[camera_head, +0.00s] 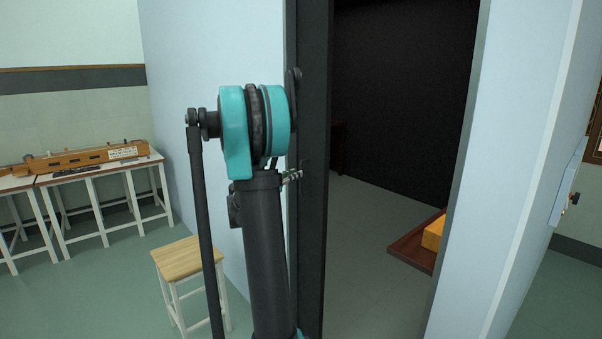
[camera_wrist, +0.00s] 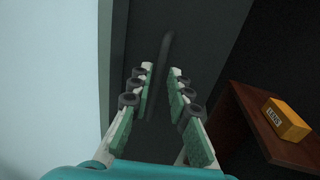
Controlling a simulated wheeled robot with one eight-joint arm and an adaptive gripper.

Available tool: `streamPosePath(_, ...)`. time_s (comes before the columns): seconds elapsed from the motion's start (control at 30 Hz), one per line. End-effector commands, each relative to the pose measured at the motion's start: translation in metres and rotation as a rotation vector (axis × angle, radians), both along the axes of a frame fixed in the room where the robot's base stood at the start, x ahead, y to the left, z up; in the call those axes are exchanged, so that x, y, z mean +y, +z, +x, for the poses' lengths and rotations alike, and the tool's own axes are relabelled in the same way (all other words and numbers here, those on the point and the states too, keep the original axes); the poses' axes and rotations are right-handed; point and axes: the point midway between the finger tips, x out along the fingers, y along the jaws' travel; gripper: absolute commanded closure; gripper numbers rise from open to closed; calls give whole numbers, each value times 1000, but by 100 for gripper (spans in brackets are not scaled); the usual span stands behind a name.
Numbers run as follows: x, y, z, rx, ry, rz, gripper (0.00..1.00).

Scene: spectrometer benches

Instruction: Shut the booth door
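The booth door (camera_head: 314,90) shows in the head view as a narrow dark upright panel at the left side of the open doorway. The doorway beside it stands open onto a dark interior. In the wrist view the door's dark face (camera_wrist: 195,28) fills the middle, with a dark bar-shaped handle (camera_wrist: 166,52) on it. My gripper (camera_wrist: 161,72) is open, its fingers on either side of the handle's line. I cannot tell whether they touch it. In the head view my gripper (camera_head: 293,177) is mostly hidden behind my arm, close to the door.
Inside the booth, a brown table (camera_head: 411,247) carries a yellow box (camera_head: 434,232), marked LENS in the wrist view. A wooden stool (camera_head: 181,259) stands left of my arm. White-legged benches (camera_head: 92,170) stand at the far left. The doorway floor (camera_head: 365,235) is clear.

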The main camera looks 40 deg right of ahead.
Motion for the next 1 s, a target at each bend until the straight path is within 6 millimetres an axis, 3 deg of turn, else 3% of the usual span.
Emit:
streamPosePath(0.1, -21, 0, 5, 0, -2, 0, 82)
streamPosePath(0.33, -41, 0, 11, 0, -1, 0, 82)
streamPosePath(0.67, -44, 0, 12, -1, 0, 0, 82)
streamPosePath(0.83, -44, 0, 12, -1, 0, 0, 100)
streamPosePath(1.0, -44, 0, 12, 0, 0, 0, 100)
